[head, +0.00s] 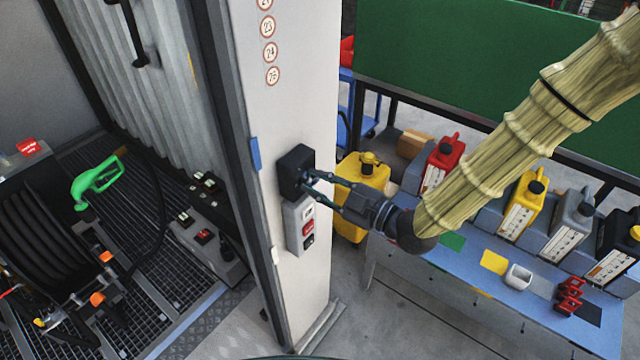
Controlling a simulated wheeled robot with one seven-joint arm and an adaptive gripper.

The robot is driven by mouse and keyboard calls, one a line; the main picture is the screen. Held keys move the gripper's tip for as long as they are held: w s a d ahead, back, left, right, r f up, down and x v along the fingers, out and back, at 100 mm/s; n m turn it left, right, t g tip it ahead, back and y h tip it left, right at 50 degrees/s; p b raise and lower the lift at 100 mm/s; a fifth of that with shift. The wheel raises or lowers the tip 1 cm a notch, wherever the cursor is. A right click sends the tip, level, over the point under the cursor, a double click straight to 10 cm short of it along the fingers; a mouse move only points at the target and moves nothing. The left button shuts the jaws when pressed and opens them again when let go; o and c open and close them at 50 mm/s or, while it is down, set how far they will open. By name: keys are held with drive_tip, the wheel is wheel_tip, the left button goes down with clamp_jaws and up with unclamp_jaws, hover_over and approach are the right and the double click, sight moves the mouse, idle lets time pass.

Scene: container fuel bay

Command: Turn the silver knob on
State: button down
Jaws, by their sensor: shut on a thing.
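A black switch box (291,172) is fixed to the white post (300,100), above a grey panel with red and black switches (301,228). My gripper (309,182) reaches in from the right, with its fingertips at the right face of the black box. It is shut on the silver knob there. The fingers and the dim picture hide most of the knob, so I cannot tell which way it points.
A blue bench (420,262) at the right holds a red can (443,160), a yellow can (522,205), a white cup (517,277) and red pieces (570,293). A yellow canister (362,190) stands behind my gripper. A green fuel nozzle (97,182) and hose reel are left of the post.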

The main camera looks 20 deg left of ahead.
drive_tip(key=shift+f, duration=0.1)
drive_tip(key=shift+m+b, duration=1.05)
drive_tip(key=shift+m, duration=0.05)
drive_tip(key=m+b, duration=0.2)
drive_tip(key=m, duration=0.1)
drive_tip(key=shift+m, duration=0.3)
drive_tip(key=m+b, duration=0.2)
drive_tip(key=m, duration=0.4)
drive_tip(key=shift+t+b, duration=0.3)
drive_tip(key=shift+b, duration=0.05)
drive_tip(key=shift+m, duration=0.3)
drive_tip(key=c, duration=1.2)
unclamp_jaws()
